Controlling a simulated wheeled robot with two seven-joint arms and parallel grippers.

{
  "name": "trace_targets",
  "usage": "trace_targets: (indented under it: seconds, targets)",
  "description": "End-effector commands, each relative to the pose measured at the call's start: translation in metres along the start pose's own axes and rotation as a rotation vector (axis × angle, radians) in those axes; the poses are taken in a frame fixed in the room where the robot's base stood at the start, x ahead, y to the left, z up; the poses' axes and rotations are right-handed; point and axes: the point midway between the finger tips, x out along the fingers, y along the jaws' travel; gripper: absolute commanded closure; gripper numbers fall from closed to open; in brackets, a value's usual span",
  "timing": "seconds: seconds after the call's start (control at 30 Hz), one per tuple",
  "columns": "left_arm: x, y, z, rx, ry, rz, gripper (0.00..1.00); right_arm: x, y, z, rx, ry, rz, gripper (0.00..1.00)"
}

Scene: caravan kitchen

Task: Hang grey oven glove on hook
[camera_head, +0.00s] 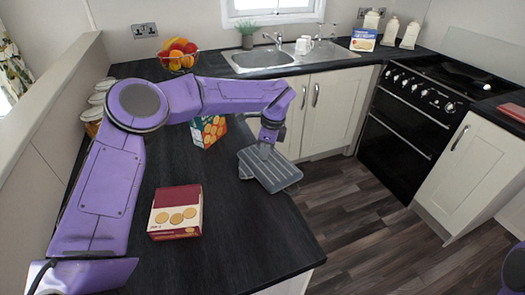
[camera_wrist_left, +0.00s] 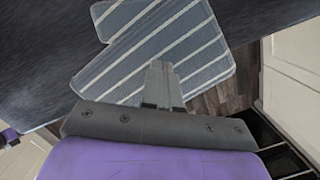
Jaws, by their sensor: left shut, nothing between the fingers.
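The grey oven glove (camera_head: 272,174) with pale stripes lies at the right edge of the dark worktop, partly out over the floor. It also fills the upper middle of the left wrist view (camera_wrist_left: 180,32). I cannot tell whether the fingertips touch the glove. I see no hook in either view. My right gripper is out of view.
A red biscuit box (camera_head: 176,212) stands on the near worktop, and a green-and-orange box (camera_head: 208,131) is behind my left arm. A fruit bowl (camera_head: 179,57), sink (camera_head: 262,58) and black oven (camera_head: 410,115) lie farther back. Wooden floor (camera_head: 345,205) is clear to the right.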

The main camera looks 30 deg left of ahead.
Motion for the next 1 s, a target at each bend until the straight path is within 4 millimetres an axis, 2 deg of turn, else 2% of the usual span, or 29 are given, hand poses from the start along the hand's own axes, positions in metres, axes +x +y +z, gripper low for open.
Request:
trace_targets:
  seconds: [0.1,0.23,0.37,0.53,0.7,0.8,1.0]
  targets:
    - [-0.007,0.001,0.002,0.001,-0.001,0.002,1.0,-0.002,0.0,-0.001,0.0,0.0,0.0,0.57]
    - [-0.003,0.004,-0.001,0.006,0.0,0.007,1.0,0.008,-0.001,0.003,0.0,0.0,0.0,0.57]
    - [-0.007,0.003,-0.03,0.008,-0.001,0.001,1.0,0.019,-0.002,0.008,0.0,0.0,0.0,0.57]
    - [-0.016,0.002,-0.076,0.006,0.0,0.0,1.0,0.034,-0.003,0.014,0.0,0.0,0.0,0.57]
    - [-0.025,0.002,-0.107,0.004,0.0,0.0,1.0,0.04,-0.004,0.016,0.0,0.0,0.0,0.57]
    - [-0.028,0.001,-0.115,0.005,0.001,0.001,1.0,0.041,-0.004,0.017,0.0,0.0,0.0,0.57]
    - [-0.03,0.002,-0.117,0.004,0.001,0.002,1.0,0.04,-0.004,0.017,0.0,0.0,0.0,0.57]
